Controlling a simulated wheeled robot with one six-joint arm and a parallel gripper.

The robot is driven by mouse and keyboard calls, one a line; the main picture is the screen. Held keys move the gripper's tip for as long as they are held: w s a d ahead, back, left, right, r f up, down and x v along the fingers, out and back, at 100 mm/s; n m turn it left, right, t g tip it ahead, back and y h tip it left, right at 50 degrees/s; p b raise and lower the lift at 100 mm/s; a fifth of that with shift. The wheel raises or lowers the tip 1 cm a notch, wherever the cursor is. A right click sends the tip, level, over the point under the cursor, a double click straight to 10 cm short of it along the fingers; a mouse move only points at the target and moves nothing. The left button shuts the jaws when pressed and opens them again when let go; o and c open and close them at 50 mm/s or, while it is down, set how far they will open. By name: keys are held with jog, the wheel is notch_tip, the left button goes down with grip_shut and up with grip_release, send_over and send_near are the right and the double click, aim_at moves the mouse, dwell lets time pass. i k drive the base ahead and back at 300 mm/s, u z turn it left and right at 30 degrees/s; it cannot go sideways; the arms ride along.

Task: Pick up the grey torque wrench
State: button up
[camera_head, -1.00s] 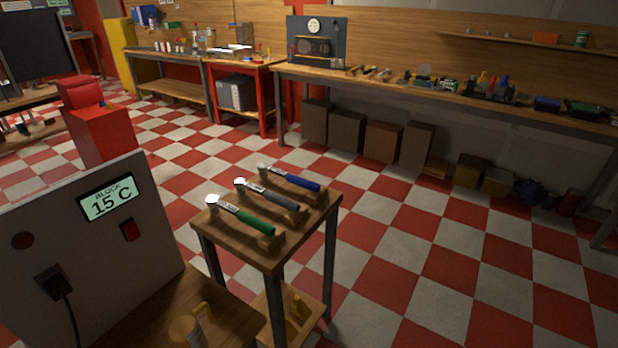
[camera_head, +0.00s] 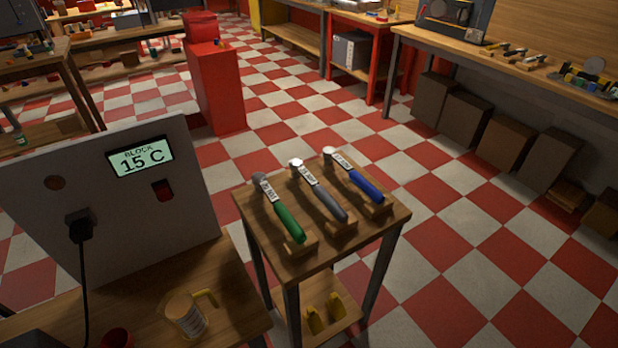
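The grey torque wrench (camera_head: 326,200) lies on a small wooden stand (camera_head: 253,231), in the middle of three wrenches. Its round silver head points to the back left and its grey handle to the front right, resting on a wooden block. A green-handled wrench (camera_head: 286,218) lies to its left and a blue-handled wrench (camera_head: 362,184) to its right, each apart from it. White labels show on the shafts. My gripper is not in view.
A grey panel (camera_head: 125,230) reading "BLOCK 15 C" stands on a wooden bench at the left, with a mug (camera_head: 185,314) in front. Yellow items (camera_head: 324,316) sit on the stand's lower shelf. A red cabinet (camera_head: 216,92) stands behind. Checkered floor is clear to the right.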

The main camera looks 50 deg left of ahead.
aim_at(296, 167)
jog(key=u, duration=0.75)
jog(key=i, duration=0.95)
jog(key=u, duration=0.8)
